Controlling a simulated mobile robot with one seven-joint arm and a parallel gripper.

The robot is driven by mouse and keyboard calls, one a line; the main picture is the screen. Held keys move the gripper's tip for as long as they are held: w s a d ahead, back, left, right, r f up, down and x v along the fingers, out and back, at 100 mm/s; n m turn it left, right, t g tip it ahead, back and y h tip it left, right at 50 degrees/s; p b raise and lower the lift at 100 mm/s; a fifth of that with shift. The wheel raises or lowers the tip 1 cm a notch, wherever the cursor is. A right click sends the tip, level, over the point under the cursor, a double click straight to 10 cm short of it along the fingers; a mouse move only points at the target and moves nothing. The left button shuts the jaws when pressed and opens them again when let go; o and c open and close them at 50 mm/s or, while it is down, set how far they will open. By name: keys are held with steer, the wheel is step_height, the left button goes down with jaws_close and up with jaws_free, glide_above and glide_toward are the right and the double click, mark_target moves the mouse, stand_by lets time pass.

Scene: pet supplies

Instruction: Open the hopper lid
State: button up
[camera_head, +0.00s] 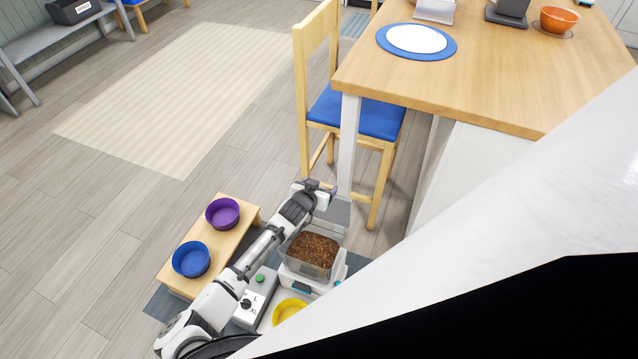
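The hopper (313,250) is a clear open-topped bin of brown kibble on a white feeder base (311,281), low in the middle of the head view. Its top looks uncovered, with the kibble plainly visible. A grey see-through panel (337,213) shows at the hopper's far edge; it looks like the lid standing raised, but its exact tilt is unclear. My gripper (325,189) is beyond the hopper, close to the panel's upper left edge. I cannot tell whether they touch or whether the fingers are open. My arm passes along the hopper's left side.
A low wooden stand (213,240) holds a purple bowl (222,212) and a blue bowl (191,259) left of my arm. A grey control box (254,303) and yellow bowl (289,309) are near the feeder. A chair (357,115) and table (480,75) stand beyond. Floor left is clear.

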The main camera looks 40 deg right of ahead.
steer(key=shift+a+f, duration=0.1)
steer(key=shift+a, duration=0.05)
steer(key=b+v, duration=0.1)
steer(key=v, duration=1.2)
steer(key=shift+s, duration=0.25)
steer(key=shift+a, duration=0.15)
